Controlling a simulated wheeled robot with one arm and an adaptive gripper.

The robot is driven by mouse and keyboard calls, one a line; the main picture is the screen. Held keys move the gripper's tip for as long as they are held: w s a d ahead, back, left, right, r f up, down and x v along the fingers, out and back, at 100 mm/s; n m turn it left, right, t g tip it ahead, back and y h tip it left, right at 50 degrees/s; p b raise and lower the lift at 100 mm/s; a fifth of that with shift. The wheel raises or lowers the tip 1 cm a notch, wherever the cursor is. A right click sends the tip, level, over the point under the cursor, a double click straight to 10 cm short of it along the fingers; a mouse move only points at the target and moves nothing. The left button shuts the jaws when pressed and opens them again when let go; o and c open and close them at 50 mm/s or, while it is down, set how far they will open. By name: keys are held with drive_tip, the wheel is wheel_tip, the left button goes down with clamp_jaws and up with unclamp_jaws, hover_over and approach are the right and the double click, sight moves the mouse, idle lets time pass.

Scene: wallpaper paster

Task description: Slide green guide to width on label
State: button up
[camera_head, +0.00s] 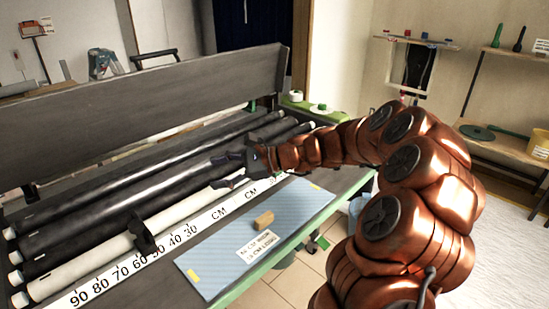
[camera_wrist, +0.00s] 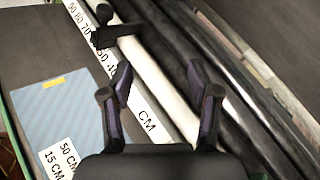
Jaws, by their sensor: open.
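My gripper (camera_head: 217,171) is open over the rollers and the white CM scale (camera_head: 205,219). In the wrist view its fingers (camera_wrist: 158,75) are apart with nothing between them. A dark guide (camera_head: 141,236) sits on the pale roller near the 50 to 60 marks, left of my gripper. It also shows in the wrist view (camera_wrist: 117,33), beyond the fingertips and apart from them. No guide looks clearly green. The white label (camera_head: 257,247) lies on the blue striped sheet; in the wrist view the label (camera_wrist: 60,160) reads 50 CM and 15 CM.
The blue sheet (camera_head: 215,258) lies on the front table, with a tan block (camera_head: 264,220) on it. Dark rollers (camera_head: 120,192) run behind the pale one (camera_head: 90,262). A dark raised panel (camera_head: 130,105) stands behind.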

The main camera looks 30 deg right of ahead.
drive_tip(key=w+d+f+m+t+h+b, duration=0.1)
drive_tip(key=w+d+f+m+t+h, duration=0.2)
drive_tip(key=d, duration=0.6)
drive_tip(key=d+f+m+t+h+b, duration=0.1)
drive_tip(key=d+f+m+t, duration=0.15)
drive_tip(key=d+m, duration=0.45)
drive_tip(key=w+d+f+m+t+h+b, duration=0.1)
drive_tip(key=w+d+f+m+t, duration=0.15)
drive_tip(key=d, duration=0.75)
drive_tip(key=x, duration=0.6)
drive_tip(key=shift+w+r+p, duration=0.2)
drive_tip(key=shift+w+p, duration=0.15)
drive_tip(key=shift+p, duration=0.05)
clamp_jaws()
